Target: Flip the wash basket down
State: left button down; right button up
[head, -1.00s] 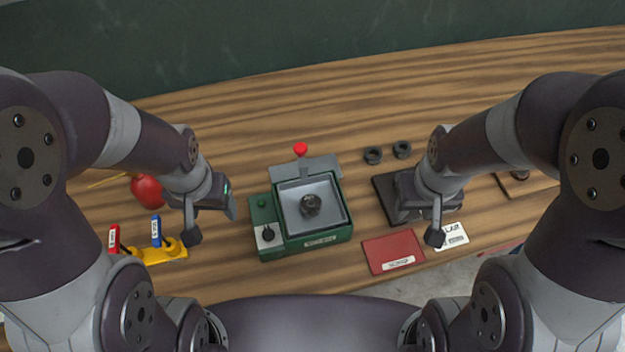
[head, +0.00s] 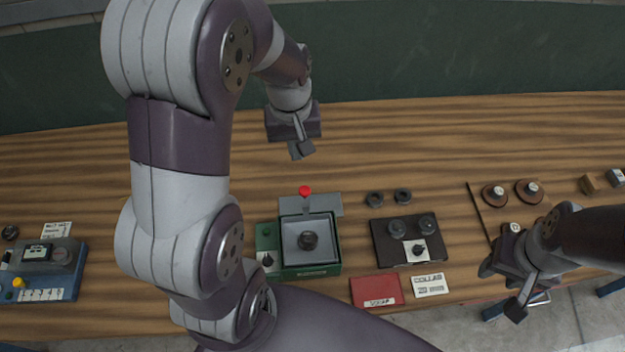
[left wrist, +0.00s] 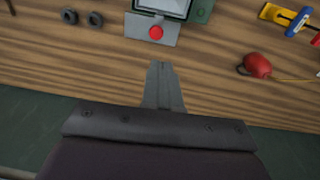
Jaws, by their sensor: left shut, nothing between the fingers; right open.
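My right gripper (head: 516,309) is open at the bench's front right, away from the unit.
Two black rings (head: 388,197) lie right of the unit, behind a dark fixture (head: 394,254). A red card (head: 376,291) and a white label (head: 431,285) lie in front. A blue device (head: 40,268) stands far left. The wood behind the unit is clear.

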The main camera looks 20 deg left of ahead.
aim_at(303, 191)
pick_arm(q)
jog(key=f+p, duration=0.1)
jog(key=f, duration=0.3)
jog(key=f+p, duration=0.1)
jog(key=f, duration=0.3)
jog(key=w+f+p, duration=0.1)
jog(key=f, duration=0.4)
jog(key=shift+d, duration=0.4)
jog(key=shift+f, duration=0.45)
jog(key=shift+a, duration=0.1)
pick_arm(e)
notch_tip(303, 191, up, 3)
jog(key=shift+w+d+r, duration=0.1)
jog(key=shift+w+d, duration=0.05)
